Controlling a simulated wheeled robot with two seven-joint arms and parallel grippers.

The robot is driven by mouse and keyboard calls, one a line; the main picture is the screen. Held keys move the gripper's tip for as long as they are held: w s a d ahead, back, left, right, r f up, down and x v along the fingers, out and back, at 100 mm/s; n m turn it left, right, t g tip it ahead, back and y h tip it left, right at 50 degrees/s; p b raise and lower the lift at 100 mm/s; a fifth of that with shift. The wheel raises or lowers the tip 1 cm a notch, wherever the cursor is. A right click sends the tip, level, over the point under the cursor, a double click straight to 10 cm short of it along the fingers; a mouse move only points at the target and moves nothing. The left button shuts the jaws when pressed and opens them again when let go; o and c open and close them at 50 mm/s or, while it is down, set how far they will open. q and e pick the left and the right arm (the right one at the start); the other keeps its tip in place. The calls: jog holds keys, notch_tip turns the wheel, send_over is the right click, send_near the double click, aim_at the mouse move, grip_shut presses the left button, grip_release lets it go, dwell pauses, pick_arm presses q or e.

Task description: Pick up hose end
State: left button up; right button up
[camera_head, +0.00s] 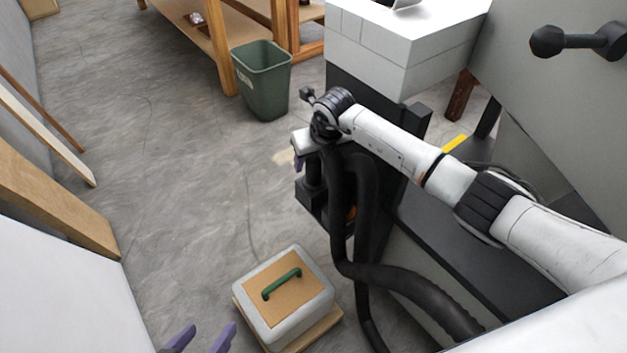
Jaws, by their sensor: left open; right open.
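A thick black hose (371,210) hangs in a loop in front of the dark machine base. Its upper part goes behind my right wrist, and its lower parts run down to the floor and off towards the bottom right. I cannot clearly make out its end. My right arm reaches in from the right across the hose.
The grey box (322,276) with a tan lid and green handle stands on the floor on a wooden board. A green bin (263,80) stands by a wooden bench (195,30). A grey machine (560,90) fills the right. The floor at centre left is clear.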

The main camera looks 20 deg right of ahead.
jog(key=shift+w+f, duration=0.25)
jog(key=shift+f, duration=0.3)
jog(key=c, duration=1.1)
jog(key=shift+o, duration=0.2)
jog(key=shift+r, duration=0.15)
